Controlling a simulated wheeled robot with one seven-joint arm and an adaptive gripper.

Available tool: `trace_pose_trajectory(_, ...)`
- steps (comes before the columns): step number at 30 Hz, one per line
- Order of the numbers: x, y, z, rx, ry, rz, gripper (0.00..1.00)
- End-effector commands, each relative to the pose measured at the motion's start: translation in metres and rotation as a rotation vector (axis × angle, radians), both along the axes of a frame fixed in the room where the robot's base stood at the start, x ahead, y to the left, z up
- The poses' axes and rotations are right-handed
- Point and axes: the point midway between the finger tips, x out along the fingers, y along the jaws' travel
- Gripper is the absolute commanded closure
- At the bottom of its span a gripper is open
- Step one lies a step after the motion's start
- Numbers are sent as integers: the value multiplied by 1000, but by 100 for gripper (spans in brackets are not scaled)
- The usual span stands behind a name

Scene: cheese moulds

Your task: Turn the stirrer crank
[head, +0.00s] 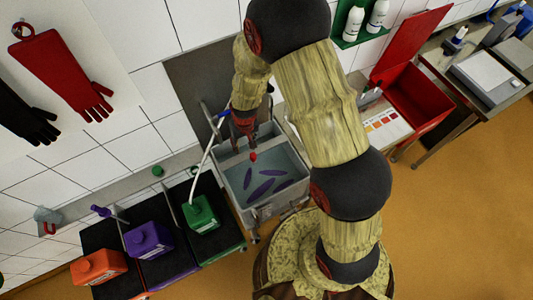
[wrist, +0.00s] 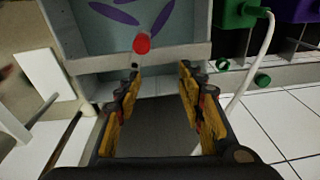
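A red knob (head: 253,156), which looks like the handle of the stirrer crank, shows over the grey basin (head: 237,188). It also shows in the wrist view (wrist: 141,44), beyond my fingertips and slightly left of the middle between them. A small dark piece sits just below it there; the rest of the crank cannot be made out. My gripper (wrist: 157,80) is open, with its two yellow-padded fingers apart and nothing between them. In the head view my gripper (head: 246,135) is above the knob, close to the wall side, and partly hidden by my arm.
The basin holds bluish liquid with several purple oval shapes. Left of it stand green (head: 201,214), purple (head: 148,240) and orange (head: 98,266) canisters, with a white hose (head: 207,150) from the green one. A red open box (head: 420,98) stands right.

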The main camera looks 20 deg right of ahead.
Motion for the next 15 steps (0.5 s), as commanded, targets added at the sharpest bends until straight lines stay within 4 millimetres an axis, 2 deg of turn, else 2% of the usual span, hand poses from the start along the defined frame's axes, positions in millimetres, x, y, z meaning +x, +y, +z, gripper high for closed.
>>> trace_pose_trajectory(4,-9,-11,3,-54,62,77,61)
trace_pose_trajectory(8,-21,-17,2,-74,106,69,61)
trace_pose_trajectory(11,-21,-17,-4,-73,108,58,61)
trace_pose_trajectory(15,-22,-18,-22,-73,110,58,61)
